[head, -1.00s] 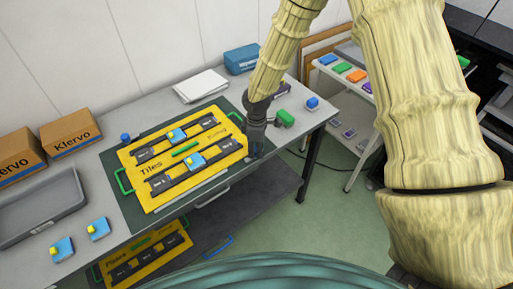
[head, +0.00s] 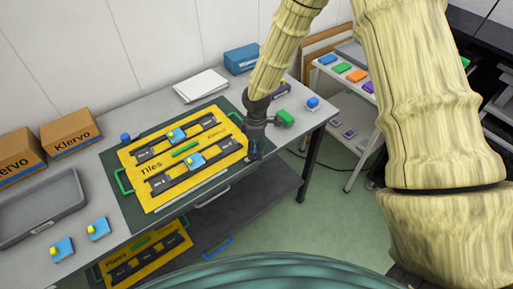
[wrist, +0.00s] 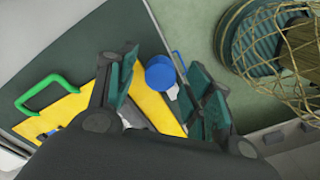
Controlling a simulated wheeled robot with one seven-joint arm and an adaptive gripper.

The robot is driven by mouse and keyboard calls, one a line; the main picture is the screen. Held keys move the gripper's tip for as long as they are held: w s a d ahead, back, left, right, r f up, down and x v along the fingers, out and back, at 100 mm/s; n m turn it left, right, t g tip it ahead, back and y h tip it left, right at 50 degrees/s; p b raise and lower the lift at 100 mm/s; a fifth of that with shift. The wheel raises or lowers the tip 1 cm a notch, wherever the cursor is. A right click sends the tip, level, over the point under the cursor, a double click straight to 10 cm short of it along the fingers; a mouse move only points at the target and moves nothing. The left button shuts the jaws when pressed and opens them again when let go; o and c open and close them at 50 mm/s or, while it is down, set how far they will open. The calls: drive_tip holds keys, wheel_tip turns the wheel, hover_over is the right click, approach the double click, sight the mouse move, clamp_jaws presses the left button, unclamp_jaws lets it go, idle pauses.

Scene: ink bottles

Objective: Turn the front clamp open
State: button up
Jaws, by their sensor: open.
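The front clamp shows in the wrist view as a round blue knob (wrist: 160,73) with a pale part beside it, at the edge of the dark green mat (wrist: 85,45). My gripper (wrist: 165,92) is open, with one dark teal finger on each side of the knob. I cannot tell whether either finger touches it. In the head view my gripper (head: 254,148) hangs at the front right corner of the yellow tile board (head: 150,200) and mostly hides the clamp. Another blue knob (head: 125,137) stands at the mat's back left.
The board carries dark rails and blue-and-yellow pieces (head: 195,161). A green handle (head: 123,182) sits at its left end, and a green block (head: 285,118) lies right of my gripper. A grey tray (head: 40,212) and boxes stand left.

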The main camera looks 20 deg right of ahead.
wheel_tip(320, 180, up, 12)
drive_tip(key=shift+f, duration=0.25)
idle(0.6)
drive_tip(key=s+a+f+m+y+b, duration=0.1)
drive_tip(key=s+f+m, duration=0.2)
drive_tip(key=s+f, duration=0.6)
drive_tip(key=s+a+f+m+y+b, duration=0.1)
drive_tip(key=s+a+f+m, duration=0.15)
drive_tip(key=s+f, duration=0.6)
drive_tip(key=s+d+f+m+h+b, duration=0.1)
drive_tip(key=s+d+f+m, duration=0.2)
drive_tip(key=s+f, duration=0.4)
drive_tip(key=s+d+f+m+h+b, duration=0.1)
drive_tip(key=s+d+f+m, duration=0.3)
drive_tip(key=s+f, duration=0.3)
drive_tip(key=s+m, duration=0.1)
drive_tip(key=s, duration=0.4)
drive_tip(key=shift+s+f+b, duration=0.2)
drive_tip(key=shift+f+b, duration=0.15)
drive_tip(key=shift+f, duration=0.05)
